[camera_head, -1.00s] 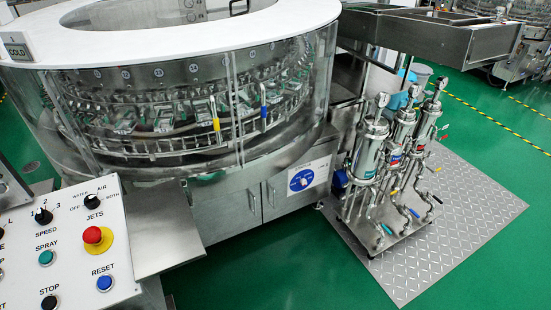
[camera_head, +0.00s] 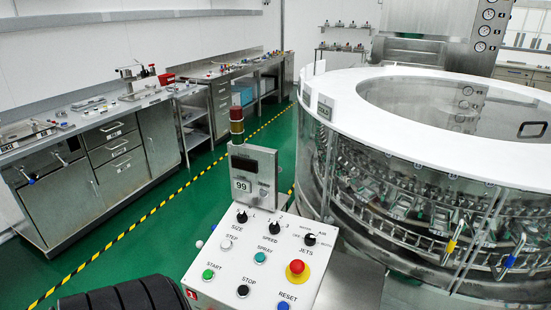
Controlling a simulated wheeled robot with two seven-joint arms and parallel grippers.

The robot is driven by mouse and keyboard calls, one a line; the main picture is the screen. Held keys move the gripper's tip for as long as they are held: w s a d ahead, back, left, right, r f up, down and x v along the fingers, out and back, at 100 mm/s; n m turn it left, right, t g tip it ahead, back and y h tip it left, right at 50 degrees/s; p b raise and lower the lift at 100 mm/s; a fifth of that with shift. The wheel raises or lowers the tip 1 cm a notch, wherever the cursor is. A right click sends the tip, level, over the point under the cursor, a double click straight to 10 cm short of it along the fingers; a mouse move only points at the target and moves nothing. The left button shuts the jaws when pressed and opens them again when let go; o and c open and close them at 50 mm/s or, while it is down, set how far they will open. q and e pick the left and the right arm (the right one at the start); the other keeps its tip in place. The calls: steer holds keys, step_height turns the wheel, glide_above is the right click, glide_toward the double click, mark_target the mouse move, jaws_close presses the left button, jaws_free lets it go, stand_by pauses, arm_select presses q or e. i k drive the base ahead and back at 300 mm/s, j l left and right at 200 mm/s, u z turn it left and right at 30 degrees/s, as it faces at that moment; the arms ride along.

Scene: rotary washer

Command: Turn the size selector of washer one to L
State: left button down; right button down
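The size selector (camera_head: 241,216) is a small black knob at the top left of the sloping white control panel (camera_head: 222,262). The word SIZE is printed below it and an L shows to its right. Its pointer direction is too small to tell. A red tag with a 1 is on the panel's lower left corner. The round washer (camera_head: 420,150) with its white top ring and clear wall stands to the right of the panel. Neither gripper is in view.
The panel also holds the speed knob (camera_head: 274,228), the jets knob (camera_head: 310,239), a red emergency button (camera_head: 297,267) and several push buttons. A display box marked 99 (camera_head: 252,172) with a signal light (camera_head: 237,125) rises behind. Workbenches (camera_head: 100,150) line the left; green floor lies between.

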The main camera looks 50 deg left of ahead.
mark_target(242, 217)
steer(key=u, duration=1.75)
